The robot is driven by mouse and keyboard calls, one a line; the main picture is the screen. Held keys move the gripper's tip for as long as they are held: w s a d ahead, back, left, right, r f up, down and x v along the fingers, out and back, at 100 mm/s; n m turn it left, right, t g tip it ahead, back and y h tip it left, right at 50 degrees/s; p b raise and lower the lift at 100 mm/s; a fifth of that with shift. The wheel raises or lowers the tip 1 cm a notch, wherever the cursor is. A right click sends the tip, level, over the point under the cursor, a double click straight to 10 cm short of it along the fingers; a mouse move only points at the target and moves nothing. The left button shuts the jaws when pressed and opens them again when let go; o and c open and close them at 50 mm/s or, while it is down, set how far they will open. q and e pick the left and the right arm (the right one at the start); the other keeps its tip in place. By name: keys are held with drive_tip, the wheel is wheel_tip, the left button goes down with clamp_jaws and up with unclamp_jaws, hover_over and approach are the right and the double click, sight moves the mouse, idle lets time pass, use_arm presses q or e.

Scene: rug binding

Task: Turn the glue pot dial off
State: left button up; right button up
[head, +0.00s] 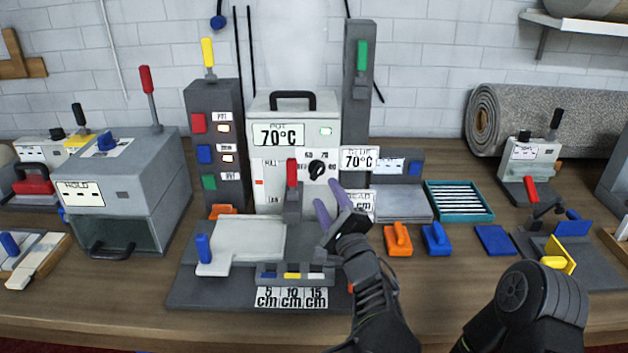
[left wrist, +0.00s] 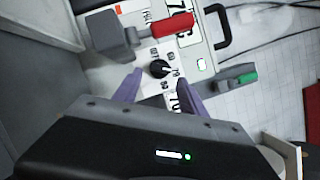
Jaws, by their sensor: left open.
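The glue pot (head: 270,160) is a pale box with a black handle, a "70°C" display and a lit green lamp. Its round black dial (head: 317,170) is on the front, with small number labels around it. The dial also shows in the left wrist view (left wrist: 159,69), but its exact setting is too small to read surely. My left gripper (head: 330,201) is open, with purple fingers pointing at the pot's front. In the left wrist view the fingertips (left wrist: 159,82) are on either side of the dial, apart from it. My right gripper is out of view.
A red-handled lever (head: 292,174) stands just left of the dial. A grey post with a green handle (head: 362,55) rises behind right. A "70°C" card (head: 358,159) is beside the pot. A grey fixture with a pale plate (head: 240,240) lies in front.

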sight(316, 175)
use_arm(q)
drive_tip(key=shift+s+r, duration=0.1)
drive_tip(key=p+x, duration=0.2)
drive_tip(key=x, duration=0.6)
drive_tip(key=shift+d, duration=0.1)
drive_tip(key=shift+c, duration=0.4)
clamp_jaws()
